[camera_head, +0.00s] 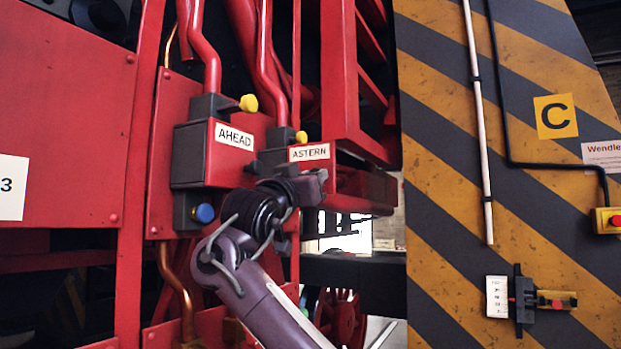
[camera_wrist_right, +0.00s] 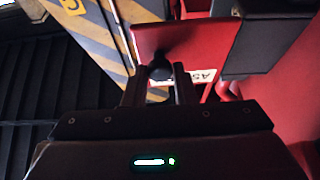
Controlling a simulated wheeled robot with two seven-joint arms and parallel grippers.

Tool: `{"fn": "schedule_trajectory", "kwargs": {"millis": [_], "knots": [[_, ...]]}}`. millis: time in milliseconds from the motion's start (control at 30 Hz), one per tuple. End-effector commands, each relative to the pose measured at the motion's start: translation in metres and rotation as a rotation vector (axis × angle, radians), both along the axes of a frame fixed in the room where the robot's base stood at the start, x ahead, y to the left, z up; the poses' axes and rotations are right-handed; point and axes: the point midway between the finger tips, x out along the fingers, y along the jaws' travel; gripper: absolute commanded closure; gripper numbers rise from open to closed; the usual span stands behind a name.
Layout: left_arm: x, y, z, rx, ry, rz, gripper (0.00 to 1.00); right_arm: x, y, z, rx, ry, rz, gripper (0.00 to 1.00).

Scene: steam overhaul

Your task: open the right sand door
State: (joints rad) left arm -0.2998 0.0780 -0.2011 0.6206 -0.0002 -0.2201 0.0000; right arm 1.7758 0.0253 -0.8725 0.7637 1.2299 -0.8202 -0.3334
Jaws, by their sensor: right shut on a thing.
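The right sand box (camera_head: 272,162) is dark, with a white ASTERN label (camera_head: 309,152); my gripper hides much of its front in the head view. The red door panel (camera_wrist_right: 205,45) shows in the right wrist view, with a black knob (camera_wrist_right: 160,68) on it. My right gripper (camera_wrist_right: 160,80) is shut on this knob; in the head view the gripper (camera_head: 315,185) is just below the label. The panel's edge stands near a dark box body (camera_wrist_right: 268,45); how far it is open I cannot tell. My left gripper is not in view.
The AHEAD box (camera_head: 190,158) is close on the left, with a yellow knob (camera_head: 248,103) and a blue knob (camera_head: 204,213). Red pipes (camera_head: 200,55) run above.

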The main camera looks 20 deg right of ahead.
Motion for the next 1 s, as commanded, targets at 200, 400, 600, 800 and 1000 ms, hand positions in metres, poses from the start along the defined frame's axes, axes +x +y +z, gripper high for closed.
{"fn": "schedule_trajectory", "kwargs": {"millis": [200,400,600,800,1000], "knots": [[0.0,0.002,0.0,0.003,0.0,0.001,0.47,-0.001,-0.001,0.002,-0.003,-0.003,-0.001,0.58],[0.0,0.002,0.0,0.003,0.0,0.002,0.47,0.0,-0.001,0.001,-0.002,-0.001,0.0,0.54],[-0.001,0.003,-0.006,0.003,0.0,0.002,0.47,-0.004,0.005,-0.004,-0.001,-0.002,0.002,0.54],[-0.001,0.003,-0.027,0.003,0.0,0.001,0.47,-0.022,0.028,-0.019,-0.001,-0.004,0.005,0.54],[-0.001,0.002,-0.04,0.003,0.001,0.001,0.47,-0.04,0.049,-0.028,-0.001,-0.003,0.003,0.54]]}}
